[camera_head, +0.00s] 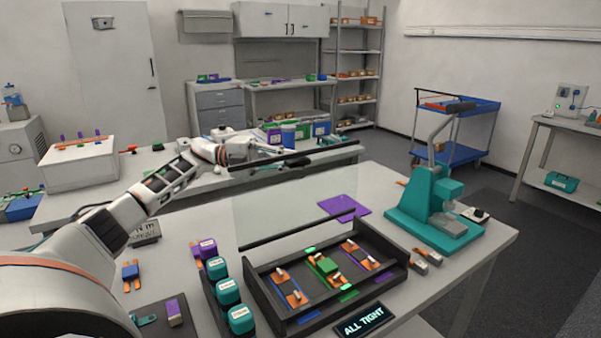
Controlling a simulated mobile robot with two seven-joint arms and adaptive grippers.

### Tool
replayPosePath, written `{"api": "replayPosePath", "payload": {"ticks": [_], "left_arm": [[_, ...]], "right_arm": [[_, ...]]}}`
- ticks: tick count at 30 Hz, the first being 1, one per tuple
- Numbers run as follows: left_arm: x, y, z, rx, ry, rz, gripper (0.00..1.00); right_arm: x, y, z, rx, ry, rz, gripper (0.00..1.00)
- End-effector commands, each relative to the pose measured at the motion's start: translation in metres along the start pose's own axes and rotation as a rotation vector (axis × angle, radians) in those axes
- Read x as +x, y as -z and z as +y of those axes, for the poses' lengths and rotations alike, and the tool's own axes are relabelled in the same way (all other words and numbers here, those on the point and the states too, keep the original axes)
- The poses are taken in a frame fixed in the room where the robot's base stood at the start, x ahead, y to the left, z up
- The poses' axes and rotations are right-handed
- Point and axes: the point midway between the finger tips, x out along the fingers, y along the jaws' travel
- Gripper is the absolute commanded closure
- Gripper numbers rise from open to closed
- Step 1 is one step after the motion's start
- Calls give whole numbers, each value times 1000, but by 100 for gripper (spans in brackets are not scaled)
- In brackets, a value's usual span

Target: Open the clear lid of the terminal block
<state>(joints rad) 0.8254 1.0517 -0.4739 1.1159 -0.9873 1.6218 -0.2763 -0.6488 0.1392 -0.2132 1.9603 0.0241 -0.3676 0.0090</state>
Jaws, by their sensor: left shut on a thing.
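The terminal block (399,277) is a dark tray on the near table, holding blue, green and purple terminals with orange metal strips. Its clear lid (285,205) is a see-through panel with black edge bars. The lid stands raised, roughly upright, along the back side of the block, and the terminals are uncovered. My left gripper (285,152) is at the lid's upper black edge, shut on it; its fingertips are small and partly hidden. My right gripper is not in view.
A teal press (432,205) stands right of the block, with a purple mat (343,206) behind. Teal and purple blocks (228,292) line the left side. An "ALL TIGHT" display (364,322) sits in front. A second table stands behind.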

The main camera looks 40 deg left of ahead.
Motion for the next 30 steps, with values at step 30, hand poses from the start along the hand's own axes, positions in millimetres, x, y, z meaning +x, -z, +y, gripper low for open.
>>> {"api": "replayPosePath", "payload": {"ticks": [30], "left_arm": [[-17,-17,10,-133,130,0,72]], "right_arm": [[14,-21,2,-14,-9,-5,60]]}}
